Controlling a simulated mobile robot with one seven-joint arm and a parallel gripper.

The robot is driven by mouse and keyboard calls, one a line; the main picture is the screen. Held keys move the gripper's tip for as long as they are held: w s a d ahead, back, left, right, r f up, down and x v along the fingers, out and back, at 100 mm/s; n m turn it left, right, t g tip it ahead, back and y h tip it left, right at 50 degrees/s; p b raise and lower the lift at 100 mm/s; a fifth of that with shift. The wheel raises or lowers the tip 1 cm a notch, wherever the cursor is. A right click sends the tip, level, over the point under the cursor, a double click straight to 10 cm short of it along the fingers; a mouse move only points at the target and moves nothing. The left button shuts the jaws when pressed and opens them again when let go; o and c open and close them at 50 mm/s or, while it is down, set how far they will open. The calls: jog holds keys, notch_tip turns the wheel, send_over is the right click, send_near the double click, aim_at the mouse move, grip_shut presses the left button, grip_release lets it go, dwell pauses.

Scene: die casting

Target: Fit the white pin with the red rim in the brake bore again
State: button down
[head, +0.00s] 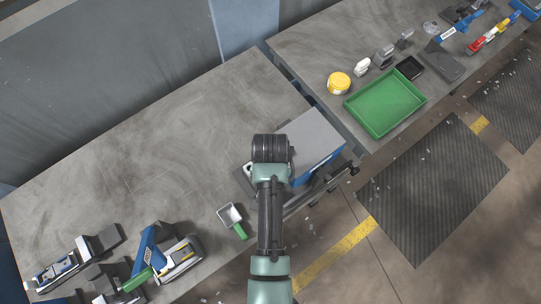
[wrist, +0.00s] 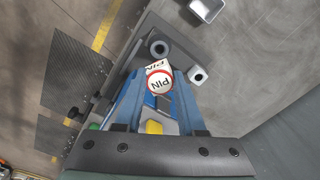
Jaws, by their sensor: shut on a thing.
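In the wrist view, the white pin with the red rim (wrist: 160,84) sits between the blue fingers of my gripper (wrist: 160,90). A grey fixture lies beyond the fingertips. On it are a dark round boss with a hole (wrist: 159,48) and a pale block with a dark hole (wrist: 197,75). I cannot tell which is the brake bore. The pin appears apart from both holes. In the head view, my arm hides the gripper and pin over the grey-topped blue unit (head: 312,142).
A green-handled scoop (head: 231,216) lies near the bench edge. The bench (head: 150,140) is clear at its middle. A green tray (head: 385,103) stands on the other bench.

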jog(key=shift+s, duration=0.2)
jog(key=shift+w+f+b, duration=0.1)
jog(key=shift+f+b, duration=1.95)
jog(key=shift+f, duration=0.8)
jog(key=shift+p, duration=0.65)
jog(key=shift+f+b, duration=1.5)
jog(key=shift+f, duration=0.6)
jog(key=shift+c, duration=2.1)
grip_release()
notch_tip(320, 180, up, 13)
jog(key=shift+r+b, duration=0.1)
jog(key=shift+b, duration=0.9)
